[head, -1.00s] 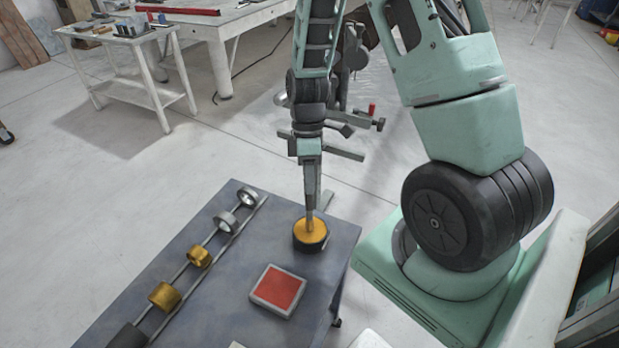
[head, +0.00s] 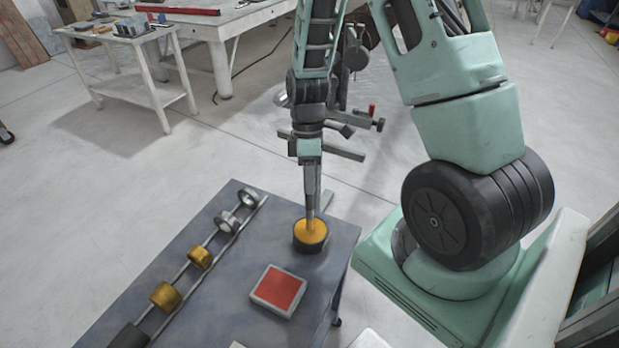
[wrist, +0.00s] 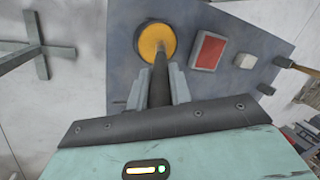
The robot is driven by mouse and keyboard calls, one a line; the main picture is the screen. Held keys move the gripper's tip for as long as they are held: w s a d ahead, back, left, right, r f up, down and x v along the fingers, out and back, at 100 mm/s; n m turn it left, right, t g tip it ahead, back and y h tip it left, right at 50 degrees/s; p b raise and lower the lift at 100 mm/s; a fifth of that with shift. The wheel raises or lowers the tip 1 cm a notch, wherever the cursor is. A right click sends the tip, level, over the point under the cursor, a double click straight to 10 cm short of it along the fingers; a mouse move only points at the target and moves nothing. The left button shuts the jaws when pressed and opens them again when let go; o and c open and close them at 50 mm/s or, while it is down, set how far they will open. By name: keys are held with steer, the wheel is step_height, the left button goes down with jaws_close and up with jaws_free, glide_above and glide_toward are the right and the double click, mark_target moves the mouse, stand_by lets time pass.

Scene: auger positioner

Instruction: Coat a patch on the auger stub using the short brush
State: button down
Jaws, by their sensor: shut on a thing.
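My gripper (head: 312,190) points down over the right far part of the grey table and is shut on a dark-handled brush (wrist: 159,75). The brush's lower end reaches into a round black pot with yellow-orange content (head: 310,236). The same pot (wrist: 157,38) shows in the wrist view, with the brush between my fingers; the bristle tip is hard to make out. A dark metal stand with arms and a red knob (head: 372,110) is partly hidden behind my arm. I cannot tell which part is the auger stub.
A red pad in a pale tray (head: 279,290) sits in front of the pot. Gold and silver rings (head: 165,296) line rails along the table's left side. A wooden-handled tool (wrist: 294,65) lies at the table's edge in the wrist view. A white workbench (head: 245,30) stands behind.

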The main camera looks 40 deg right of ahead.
steer(key=shift+r+p, duration=2.7)
steer(key=shift+r, duration=0.7)
